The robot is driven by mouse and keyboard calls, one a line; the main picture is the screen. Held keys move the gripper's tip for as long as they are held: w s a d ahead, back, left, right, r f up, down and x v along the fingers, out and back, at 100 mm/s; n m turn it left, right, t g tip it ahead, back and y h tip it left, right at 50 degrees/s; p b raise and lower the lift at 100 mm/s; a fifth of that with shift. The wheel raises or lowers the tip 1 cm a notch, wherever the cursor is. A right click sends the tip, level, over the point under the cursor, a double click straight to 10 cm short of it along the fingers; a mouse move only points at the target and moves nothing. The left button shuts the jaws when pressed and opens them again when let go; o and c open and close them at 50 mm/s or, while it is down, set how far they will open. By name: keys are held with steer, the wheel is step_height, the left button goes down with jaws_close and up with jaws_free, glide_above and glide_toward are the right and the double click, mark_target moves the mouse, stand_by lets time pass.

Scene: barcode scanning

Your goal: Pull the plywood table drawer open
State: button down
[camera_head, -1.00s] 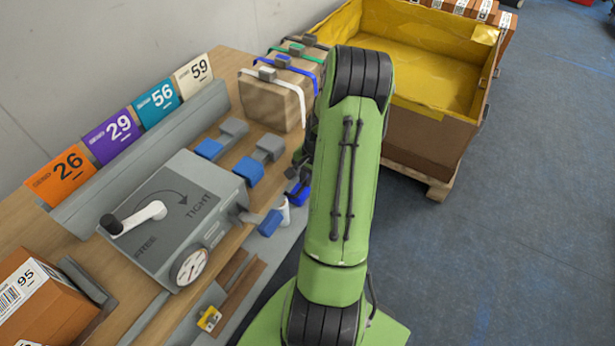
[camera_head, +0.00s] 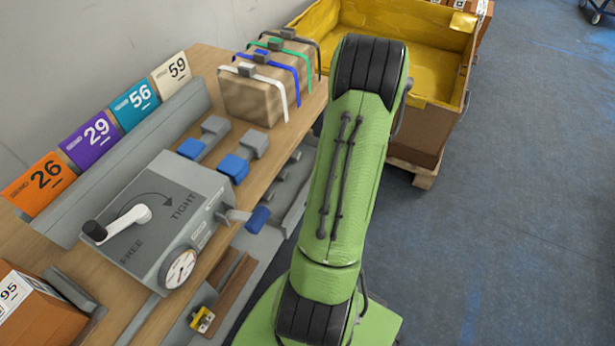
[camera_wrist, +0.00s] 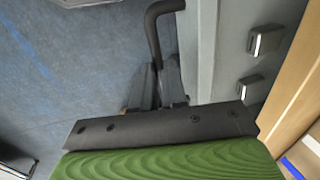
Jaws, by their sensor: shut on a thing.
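The plywood table (camera_head: 268,142) runs along the left in the head view; its wooden edge is at the right of the wrist view (camera_wrist: 298,72). A dark curved handle (camera_wrist: 153,32) projects from the drawer front. My gripper (camera_wrist: 160,78) is shut on the handle's near end. In the head view my arm hides the gripper and handle.
A grey tightening device (camera_head: 165,215), blue-grey clamps (camera_head: 240,160) and a strapped box (camera_head: 258,98) are on the tabletop. A yellow-lined crate (camera_head: 425,125) stands beyond my arm. Blue-grey floor (camera_head: 500,230) is clear to the right.

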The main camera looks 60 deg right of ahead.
steer(key=s, duration=0.8)
steer(key=shift+s+d, duration=0.25)
steer(key=shift+d, duration=0.15)
steer(key=c, duration=1.4)
jaws_free()
steer(key=shift+c, duration=0.2)
step_height(320, 180, up, 16)
steer(key=s+p, duration=0.3)
steer(key=p, duration=0.1)
steer(key=shift+d+f+p, duration=0.15)
steer(key=shift+f+p, duration=0.05)
steer(key=shift+p, duration=0.2)
steer(key=shift+w, duration=0.1)
